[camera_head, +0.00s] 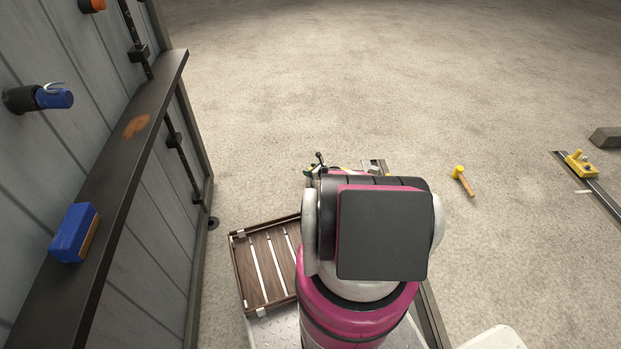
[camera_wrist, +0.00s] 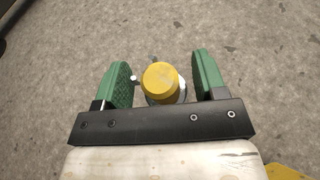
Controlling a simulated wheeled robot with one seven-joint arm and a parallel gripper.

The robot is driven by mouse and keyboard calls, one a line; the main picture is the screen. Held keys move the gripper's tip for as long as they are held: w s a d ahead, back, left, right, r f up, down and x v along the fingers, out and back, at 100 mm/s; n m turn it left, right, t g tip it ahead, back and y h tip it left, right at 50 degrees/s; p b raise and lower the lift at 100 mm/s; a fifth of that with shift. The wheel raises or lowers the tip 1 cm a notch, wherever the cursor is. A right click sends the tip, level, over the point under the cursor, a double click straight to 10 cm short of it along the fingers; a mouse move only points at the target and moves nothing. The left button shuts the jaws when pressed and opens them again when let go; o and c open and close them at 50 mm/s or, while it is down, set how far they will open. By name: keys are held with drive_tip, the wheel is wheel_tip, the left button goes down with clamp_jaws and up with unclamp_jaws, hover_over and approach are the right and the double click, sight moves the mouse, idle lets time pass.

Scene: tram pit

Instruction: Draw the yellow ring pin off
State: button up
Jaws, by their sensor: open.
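In the wrist view, a yellow round-topped piece (camera_wrist: 161,80) with silvery metal around its base stands between the two green pads of my gripper (camera_wrist: 161,63). A small metal stub shows at its left side. Gaps show between the yellow piece and both pads, and the gripper is open. No ring shape can be made out, so I cannot tell whether this is the ring pin. In the head view my arm hides most of the gripper and the place in front of it; only small green and yellow bits show past the arm.
A grey wall with a dark shelf (camera_head: 150,115) stands at left, bearing a blue block (camera_head: 75,232). A slatted wooden tray (camera_head: 238,262) lies left of my arm. A yellow-headed mallet (camera_head: 459,173) and a rail with a yellow device (camera_head: 581,165) lie right. The floor beyond is clear.

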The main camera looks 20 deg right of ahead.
drive_tip(key=shift+c, duration=0.4)
clamp_jaws()
drive_tip(key=shift+r, duration=0.1)
wheel_tip(320, 180, up, 18)
idle(0.5)
idle(0.6)
